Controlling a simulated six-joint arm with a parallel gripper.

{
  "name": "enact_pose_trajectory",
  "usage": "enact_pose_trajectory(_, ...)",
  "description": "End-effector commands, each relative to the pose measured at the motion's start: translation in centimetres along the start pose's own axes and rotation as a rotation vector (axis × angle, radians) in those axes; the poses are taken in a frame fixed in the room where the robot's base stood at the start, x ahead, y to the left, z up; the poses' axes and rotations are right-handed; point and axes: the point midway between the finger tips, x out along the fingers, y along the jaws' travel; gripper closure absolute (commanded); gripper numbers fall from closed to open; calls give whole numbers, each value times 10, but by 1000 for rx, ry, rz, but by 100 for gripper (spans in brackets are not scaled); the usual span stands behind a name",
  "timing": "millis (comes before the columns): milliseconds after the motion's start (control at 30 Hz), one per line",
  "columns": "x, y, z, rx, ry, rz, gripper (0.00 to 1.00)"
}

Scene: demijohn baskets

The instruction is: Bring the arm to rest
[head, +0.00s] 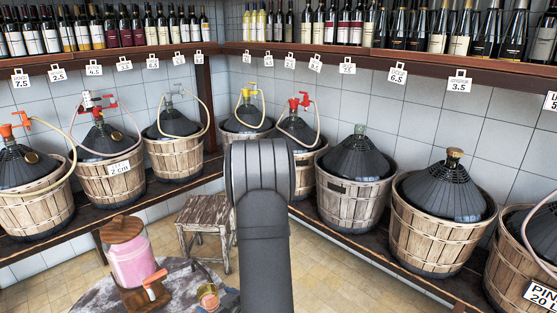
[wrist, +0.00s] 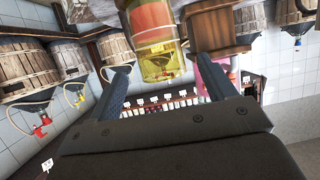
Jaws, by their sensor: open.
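My gripper (wrist: 165,78) is open, its two dark fingers spread apart in the wrist view. A yellowish glass jar with a reddish part (wrist: 158,55) shows between and beyond the fingers; I see no finger closed on it. A small glass vessel with a tan top (head: 208,296) stands on the round table in the head view, close to my arm. My arm (head: 263,210) hangs down the middle of the head view and hides part of the scene; the gripper is mostly out of sight there.
A pink-filled dispenser (head: 132,262) with a wooden lid and tap stands on the round table (head: 85,290). A wooden stool (head: 205,235) is behind it. Basketed demijohns (head: 350,185) line low benches along both walls. Bottles (head: 340,25) fill the shelves above.

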Motion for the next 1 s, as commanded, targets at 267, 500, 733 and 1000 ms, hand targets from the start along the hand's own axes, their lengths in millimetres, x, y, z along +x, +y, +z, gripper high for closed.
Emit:
enact_pose_trajectory(267,-46,1,0,1,1,4,24)
enact_pose_trajectory(500,-78,1,0,1,1,4,24)
enact_pose_trajectory(733,-101,0,0,1,1,3,24)
enact_pose_trajectory(1000,-77,-2,0,-1,0,-5,24)
